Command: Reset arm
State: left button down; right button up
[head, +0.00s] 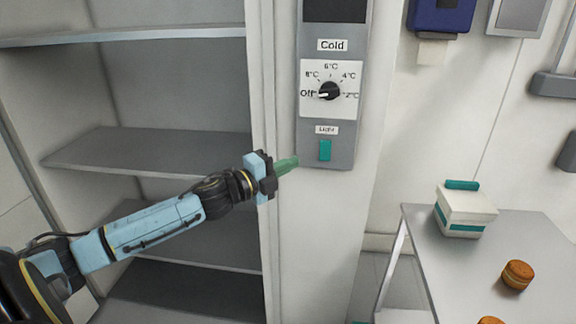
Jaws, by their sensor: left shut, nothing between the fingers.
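My left arm reaches in from the lower left. Its gripper (287,165) is shut and empty, with its greenish fingers pointing right. In the picture the fingertips lie at the left edge of the grey control panel (341,128), a little left of the teal light switch (325,150). I cannot tell whether they touch the panel. Above the switch is a black dial (329,91) with its pointer toward "Off". My right gripper is not in view.
Grey shelves (150,150) in an open cabinet stand empty behind my arm. At the right, a metal table (470,265) bears a white box (466,211) with a teal handle and two brown round pastries (517,275). A blue device (440,14) hangs on the wall.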

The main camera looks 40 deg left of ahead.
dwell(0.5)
